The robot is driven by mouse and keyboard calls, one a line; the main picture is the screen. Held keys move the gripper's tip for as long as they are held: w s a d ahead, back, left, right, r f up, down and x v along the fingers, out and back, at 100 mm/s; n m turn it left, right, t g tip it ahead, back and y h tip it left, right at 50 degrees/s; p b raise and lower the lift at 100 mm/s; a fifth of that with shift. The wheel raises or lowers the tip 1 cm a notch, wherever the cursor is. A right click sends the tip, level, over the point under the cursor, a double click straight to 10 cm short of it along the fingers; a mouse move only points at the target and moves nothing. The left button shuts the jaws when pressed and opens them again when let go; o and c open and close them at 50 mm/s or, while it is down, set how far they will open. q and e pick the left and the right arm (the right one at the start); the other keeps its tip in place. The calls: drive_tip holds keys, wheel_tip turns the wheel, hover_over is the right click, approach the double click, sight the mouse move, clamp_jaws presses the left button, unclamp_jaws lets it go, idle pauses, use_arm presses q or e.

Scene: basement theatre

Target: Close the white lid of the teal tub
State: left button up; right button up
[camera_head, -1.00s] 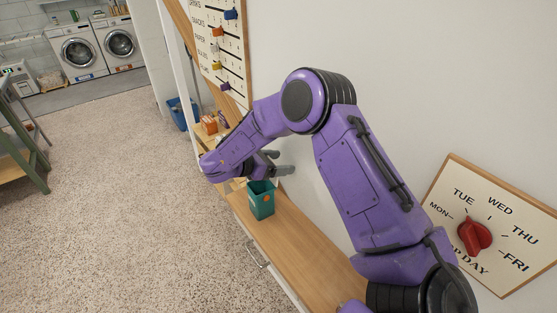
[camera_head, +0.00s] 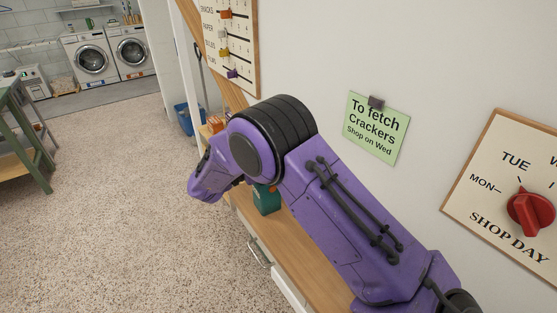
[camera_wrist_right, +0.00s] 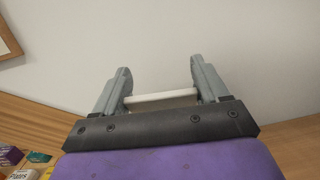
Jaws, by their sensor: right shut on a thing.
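In the head view, my right gripper is hidden behind the purple arm. In the right wrist view, my right gripper (camera_wrist_right: 160,78) has its two grey fingers on either side of a flat white piece (camera_wrist_right: 160,96), which looks like the white lid; it is shut on it. The tub itself does not show in that view. My left gripper is in neither view.
A green note (camera_head: 377,129) and a board with a red dial (camera_head: 530,211) hang on the wall. A board with coloured pegs (camera_head: 232,45) hangs further back. Small boxes (camera_wrist_right: 10,155) lie on the wooden surface in the wrist view. The floor left of the shelf is clear.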

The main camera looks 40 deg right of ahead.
drive_tip(key=shift+a+f+h+b, duration=0.1)
drive_tip(key=shift+a+h+b, duration=0.1)
drive_tip(key=shift+h+b, duration=0.2)
drive_tip(key=o, duration=1.4)
drive_tip(key=shift+o, duration=0.2)
drive_tip(key=b+v, duration=0.3)
drive_tip(key=v, duration=0.7)
drive_tip(key=shift+a, duration=0.25)
